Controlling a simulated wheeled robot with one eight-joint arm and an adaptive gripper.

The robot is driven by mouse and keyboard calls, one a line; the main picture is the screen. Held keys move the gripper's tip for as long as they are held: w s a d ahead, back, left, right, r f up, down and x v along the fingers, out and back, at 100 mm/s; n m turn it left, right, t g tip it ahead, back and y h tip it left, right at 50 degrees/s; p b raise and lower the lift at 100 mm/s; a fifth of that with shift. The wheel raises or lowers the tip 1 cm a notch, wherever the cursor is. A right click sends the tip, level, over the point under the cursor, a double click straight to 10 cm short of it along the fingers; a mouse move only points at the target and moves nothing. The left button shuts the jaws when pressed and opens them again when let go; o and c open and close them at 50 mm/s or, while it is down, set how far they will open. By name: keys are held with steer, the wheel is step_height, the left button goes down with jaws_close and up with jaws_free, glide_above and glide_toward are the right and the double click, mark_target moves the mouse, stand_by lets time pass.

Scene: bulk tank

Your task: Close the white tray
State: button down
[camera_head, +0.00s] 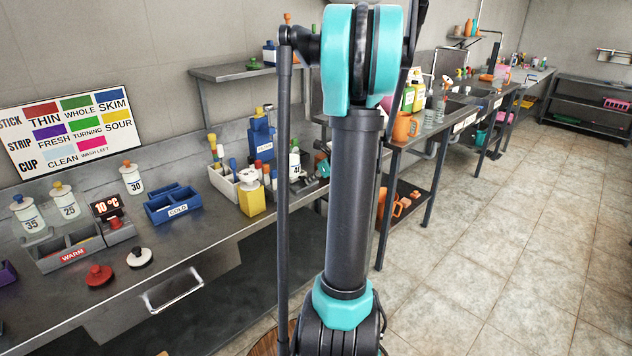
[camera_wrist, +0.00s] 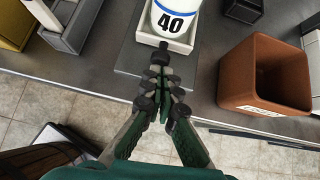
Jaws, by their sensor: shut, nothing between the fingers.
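The white tray (camera_wrist: 145,38) shows at the top middle of the wrist view, above a dark grey plate (camera_wrist: 130,60) on the bench. A white bottle marked 40 (camera_wrist: 176,20) stands in it; its top is cut off by the frame. My gripper (camera_wrist: 162,75) is shut and empty, its fingertips pointing at the tray's near edge. The tips overlap that edge in the picture, and I cannot tell whether they touch it. In the head view, the bottle (camera_head: 295,163) shows just left of my arm, which hides most of the gripper and tray area.
A brown open bin (camera_wrist: 236,92) stands right of the tray. A grey box (camera_wrist: 66,38) and a yellow one (camera_wrist: 14,25) lie left. A dark object (camera_wrist: 243,9) sits behind. The bench's front edge runs below, with tiled floor (camera_wrist: 40,105) beyond.

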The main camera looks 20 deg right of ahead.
steer(key=w+a, duration=0.1)
steer(key=w, duration=0.3)
steer(key=w+a, duration=0.2)
steer(key=w, duration=0.2)
steer(key=w+a, duration=0.1)
steer(key=w, duration=0.3)
steer(key=shift+w+a+r, duration=0.1)
steer(key=shift+w+a, duration=0.15)
